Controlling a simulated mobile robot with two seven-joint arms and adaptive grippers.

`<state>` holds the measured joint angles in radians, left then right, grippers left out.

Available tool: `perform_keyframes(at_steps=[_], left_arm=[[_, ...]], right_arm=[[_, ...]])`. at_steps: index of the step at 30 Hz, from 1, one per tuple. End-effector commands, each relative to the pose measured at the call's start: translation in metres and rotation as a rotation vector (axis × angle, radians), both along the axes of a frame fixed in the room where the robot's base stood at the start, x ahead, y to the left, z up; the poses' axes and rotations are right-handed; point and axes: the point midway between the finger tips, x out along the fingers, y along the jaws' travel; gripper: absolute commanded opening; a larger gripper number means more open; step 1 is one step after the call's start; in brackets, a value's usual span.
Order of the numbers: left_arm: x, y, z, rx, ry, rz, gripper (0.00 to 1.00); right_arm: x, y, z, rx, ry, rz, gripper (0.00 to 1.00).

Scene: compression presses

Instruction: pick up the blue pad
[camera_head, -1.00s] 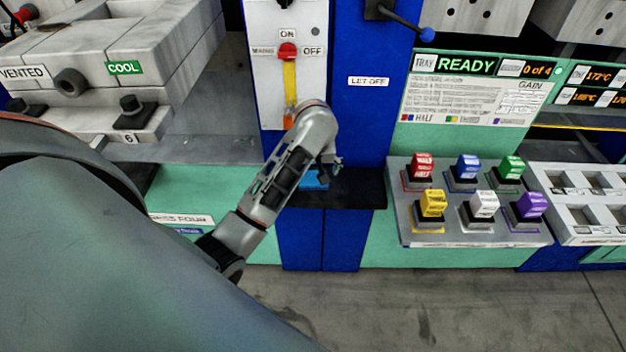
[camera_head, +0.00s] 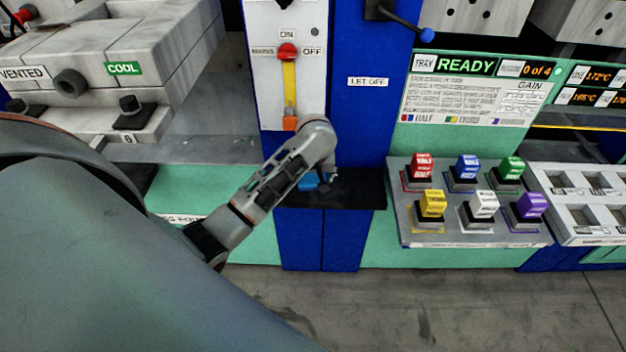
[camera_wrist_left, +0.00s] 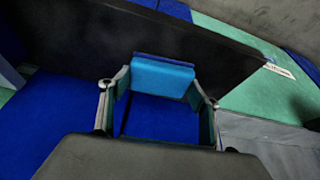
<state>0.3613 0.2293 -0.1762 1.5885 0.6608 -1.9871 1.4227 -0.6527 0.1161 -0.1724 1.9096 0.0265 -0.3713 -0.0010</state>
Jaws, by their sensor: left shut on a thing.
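The blue pad (camera_head: 307,183) shows at the black shelf on the front of the blue column, partly hidden by my left gripper (camera_head: 325,182). In the left wrist view the light-blue face of the pad (camera_wrist_left: 162,77) sits between the two fingertips of my left gripper (camera_wrist_left: 158,88), which is shut on it. A darker blue edge runs along the pad's far side. I cannot tell whether the pad touches the shelf. My right gripper is not in view.
The black shelf (camera_head: 358,190) juts from the blue column (camera_head: 362,125). A switch panel with a red knob (camera_head: 287,51) and an orange-tipped yellow strip is just above my wrist. A tray of coloured blocks (camera_head: 415,228) stands to the right. A grey press (camera_head: 150,60) is at left.

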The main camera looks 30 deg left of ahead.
Motion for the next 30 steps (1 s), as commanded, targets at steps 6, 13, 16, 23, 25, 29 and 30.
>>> perform_keyframes(at_steps=[6, 13, 16, 23, 25, 29, 30], left_arm=[[0.001, -0.001, 0.008, -0.001, -0.002, 0.0, 0.51], [0.002, -0.003, 0.048, -0.006, -0.006, -0.001, 0.51], [0.001, -0.003, 0.067, -0.006, -0.005, 0.0, 0.51], [0.001, -0.001, 0.096, -0.003, -0.002, 0.0, 0.51], [0.0, 0.0, 0.099, 0.0, 0.0, 0.0, 0.51], [0.0, 0.0, 0.1, 0.001, 0.001, 0.0, 0.51], [0.0, 0.0, 0.1, 0.001, 0.001, 0.0, 0.51]], right_arm=[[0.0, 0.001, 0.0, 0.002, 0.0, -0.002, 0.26], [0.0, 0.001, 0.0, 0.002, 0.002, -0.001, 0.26], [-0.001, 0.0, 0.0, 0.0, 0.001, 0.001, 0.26], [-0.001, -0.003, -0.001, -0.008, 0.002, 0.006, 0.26], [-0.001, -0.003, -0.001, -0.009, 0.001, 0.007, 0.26], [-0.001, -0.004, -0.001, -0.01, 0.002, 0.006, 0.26], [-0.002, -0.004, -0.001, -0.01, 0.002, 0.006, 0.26]])
